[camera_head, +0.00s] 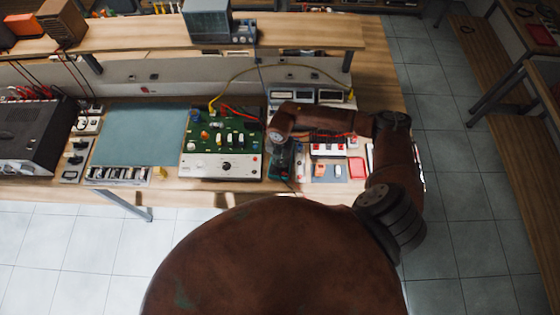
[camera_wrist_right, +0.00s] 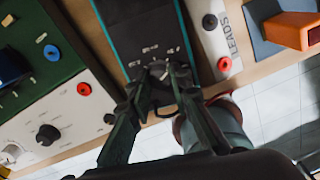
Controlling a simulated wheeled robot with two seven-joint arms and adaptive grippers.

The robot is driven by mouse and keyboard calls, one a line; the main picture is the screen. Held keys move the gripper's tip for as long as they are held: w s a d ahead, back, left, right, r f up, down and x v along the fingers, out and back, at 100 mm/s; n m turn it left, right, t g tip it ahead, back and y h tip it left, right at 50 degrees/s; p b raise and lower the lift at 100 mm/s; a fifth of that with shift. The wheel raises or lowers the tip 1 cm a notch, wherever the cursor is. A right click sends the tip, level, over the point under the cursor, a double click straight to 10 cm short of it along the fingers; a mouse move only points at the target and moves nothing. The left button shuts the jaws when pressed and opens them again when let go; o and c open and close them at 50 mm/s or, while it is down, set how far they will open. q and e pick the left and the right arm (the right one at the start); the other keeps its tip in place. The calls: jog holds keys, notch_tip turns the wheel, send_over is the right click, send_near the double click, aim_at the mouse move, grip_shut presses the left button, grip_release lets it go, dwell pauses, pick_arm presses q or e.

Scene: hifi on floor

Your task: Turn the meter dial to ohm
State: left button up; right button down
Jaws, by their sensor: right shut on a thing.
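The meter is a dark flat panel with teal edges in the right wrist view (camera_wrist_right: 135,25). Small pale marks surround its round grey dial (camera_wrist_right: 158,69), too small to read. My right gripper (camera_wrist_right: 157,82) has its two fingers closed on the sides of the dial. In the head view my right gripper (camera_head: 283,148) points down over the meter, beside the green circuit board, and hides most of it. I cannot tell which mark the dial points to. My left gripper is not in view.
A green circuit board (camera_head: 225,134) with a white knob panel (camera_head: 205,167) stands left of the meter. A white strip marked LEADS (camera_wrist_right: 218,45) lies right of it. An orange block (camera_wrist_right: 290,30) sits beyond. A blue-grey mat (camera_head: 139,134) is bare at left. The bench's front edge is close.

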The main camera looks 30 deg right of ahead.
aim_at(280, 163)
jog(key=shift+r, duration=0.1)
dwell(0.5)
jog(key=c, duration=1.7)
grip_release()
jog(key=shift+c, duration=0.2)
notch_tip(280, 163, up, 12)
